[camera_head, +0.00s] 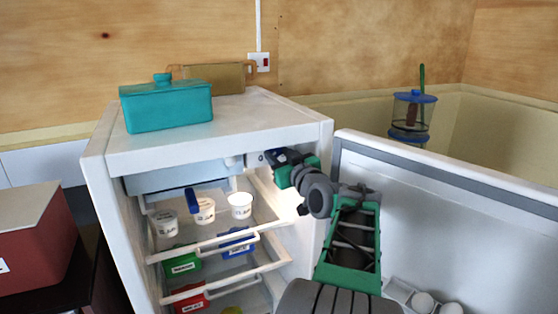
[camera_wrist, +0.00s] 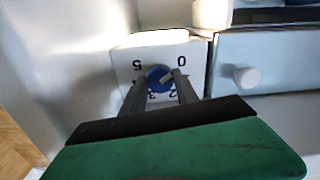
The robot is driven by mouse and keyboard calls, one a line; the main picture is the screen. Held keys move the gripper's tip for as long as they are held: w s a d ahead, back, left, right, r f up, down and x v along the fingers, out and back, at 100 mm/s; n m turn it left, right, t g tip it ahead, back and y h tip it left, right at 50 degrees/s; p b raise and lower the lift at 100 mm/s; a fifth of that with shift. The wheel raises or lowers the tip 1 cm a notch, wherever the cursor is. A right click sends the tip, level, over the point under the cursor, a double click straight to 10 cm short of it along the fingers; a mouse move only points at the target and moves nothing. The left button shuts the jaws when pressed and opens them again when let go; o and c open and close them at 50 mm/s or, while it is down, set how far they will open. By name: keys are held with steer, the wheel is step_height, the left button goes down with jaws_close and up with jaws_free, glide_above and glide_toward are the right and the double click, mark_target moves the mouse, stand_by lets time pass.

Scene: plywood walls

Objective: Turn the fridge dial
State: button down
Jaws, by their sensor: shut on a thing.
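The fridge dial is a small round blue knob (camera_wrist: 158,73) on a white numbered plate (camera_wrist: 150,57) in the wrist view. The plate's numbers appear upside down, with 0 at upper right, 5 at upper left and 2 and 3 below. My gripper (camera_wrist: 161,82) has its two grey fingers on either side of the knob, shut on it. A pale ridge on the knob slants towards the upper right. In the head view my gripper (camera_head: 273,158) reaches into the top right corner of the open fridge (camera_head: 220,130) and hides the dial.
The fridge door (camera_head: 450,215) stands open at right, beside my arm. A teal lidded dish (camera_head: 165,107) sits on top. A white knob (camera_wrist: 247,77) sticks out right of the dial.

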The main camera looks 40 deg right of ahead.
steer(key=c, duration=0.9)
jaws_free()
steer(key=shift+s, duration=0.1)
steer(key=b+v, duration=0.1)
steer(key=v, duration=0.6)
steer(key=shift+s+a, duration=0.15)
steer(key=shift+s, duration=0.2)
